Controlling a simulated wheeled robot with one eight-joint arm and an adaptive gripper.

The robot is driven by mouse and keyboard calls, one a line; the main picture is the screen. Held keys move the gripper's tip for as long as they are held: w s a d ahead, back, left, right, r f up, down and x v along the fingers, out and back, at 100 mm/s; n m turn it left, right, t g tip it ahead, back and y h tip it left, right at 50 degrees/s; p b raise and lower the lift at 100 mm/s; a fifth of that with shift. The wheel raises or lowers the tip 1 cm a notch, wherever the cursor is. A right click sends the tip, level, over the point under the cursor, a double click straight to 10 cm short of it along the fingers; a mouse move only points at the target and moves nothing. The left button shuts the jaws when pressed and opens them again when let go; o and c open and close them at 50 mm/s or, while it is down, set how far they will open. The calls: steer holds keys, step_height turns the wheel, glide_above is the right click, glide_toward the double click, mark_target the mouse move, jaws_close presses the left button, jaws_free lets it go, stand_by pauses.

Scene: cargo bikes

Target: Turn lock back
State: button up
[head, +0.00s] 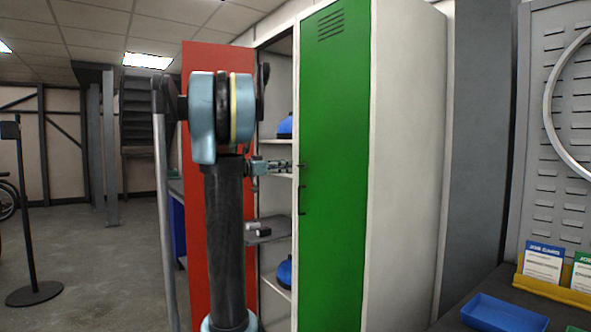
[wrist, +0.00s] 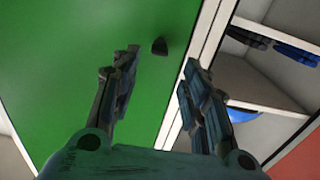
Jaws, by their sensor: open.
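The lock is a small dark knob (wrist: 159,46) on the green locker door (wrist: 70,60), near the door's edge. It also shows as a small dark spot in the head view (head: 303,166), above the dark door handle (head: 301,200). My gripper (wrist: 162,68) is open and empty. In the wrist view its two fingers point at the door, with the knob showing in the gap just beyond the tips. In the head view my gripper (head: 288,166) is at the lock's height, just left of it. I cannot tell whether a finger touches the door.
A red locker door (head: 208,240) stands open left of the green one, showing shelves with blue helmets (head: 285,275). A workbench with a blue tray (head: 503,312) is at the right. A black post stand (head: 35,292) stands left; the floor there is mostly clear.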

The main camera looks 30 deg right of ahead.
mark_target(297, 166)
steer(key=d, duration=0.7)
steer(key=shift+w+d, duration=0.3)
jaws_close()
